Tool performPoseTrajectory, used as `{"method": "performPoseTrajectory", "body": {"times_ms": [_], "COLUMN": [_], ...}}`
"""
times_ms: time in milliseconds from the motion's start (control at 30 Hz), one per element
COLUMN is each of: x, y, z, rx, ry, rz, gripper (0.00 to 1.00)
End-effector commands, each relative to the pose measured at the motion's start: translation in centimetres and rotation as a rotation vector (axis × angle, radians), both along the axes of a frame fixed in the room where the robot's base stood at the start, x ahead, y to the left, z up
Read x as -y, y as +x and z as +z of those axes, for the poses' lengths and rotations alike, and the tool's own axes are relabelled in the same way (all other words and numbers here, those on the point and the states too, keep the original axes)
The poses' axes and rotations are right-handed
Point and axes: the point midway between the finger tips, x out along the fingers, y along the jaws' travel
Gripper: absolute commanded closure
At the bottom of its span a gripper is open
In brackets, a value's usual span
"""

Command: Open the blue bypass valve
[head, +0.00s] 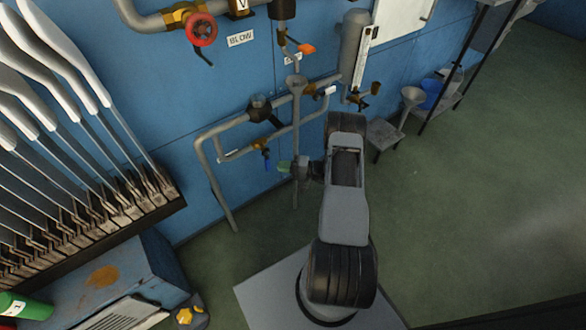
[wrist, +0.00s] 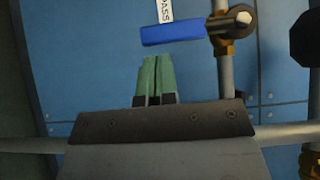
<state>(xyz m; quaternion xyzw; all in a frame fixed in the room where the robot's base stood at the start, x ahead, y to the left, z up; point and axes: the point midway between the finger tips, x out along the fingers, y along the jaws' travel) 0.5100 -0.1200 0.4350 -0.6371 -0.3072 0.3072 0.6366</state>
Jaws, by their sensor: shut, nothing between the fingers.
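The blue bypass valve has a blue lever (head: 267,164) that hangs downward from a brass body (head: 261,145) on a low pipe along the wall. In the wrist view the blue lever (wrist: 175,34) lies level, crosswise to the pipe, with its brass body (wrist: 232,48) at its right end. A white tag (wrist: 165,10) reading "PASS", partly cut off, is beside it. My gripper (head: 284,166), with green fingertips, is just right of the lever in the head view. In the wrist view my gripper (wrist: 157,60) is shut and empty, a small gap short of the lever.
A red handwheel (head: 201,30) and an orange lever (head: 305,48) are higher on the pipework. Grey pipes (head: 213,180) surround the valve. A rack of white sock boards (head: 75,75) stands left.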

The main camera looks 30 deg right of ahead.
Motion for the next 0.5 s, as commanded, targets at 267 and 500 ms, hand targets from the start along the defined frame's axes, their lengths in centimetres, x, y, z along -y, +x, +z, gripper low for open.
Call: {"method": "performPoseTrajectory", "body": {"times_ms": [267, 500], "x": [-1.38, -1.44], "y": [1.05, 1.11], "z": [-0.01, 0.02], "rx": [-0.001, -0.001], "ry": [0.001, 0.001], "rz": [0.001, 0.0], "gripper": [1.0, 1.0]}}
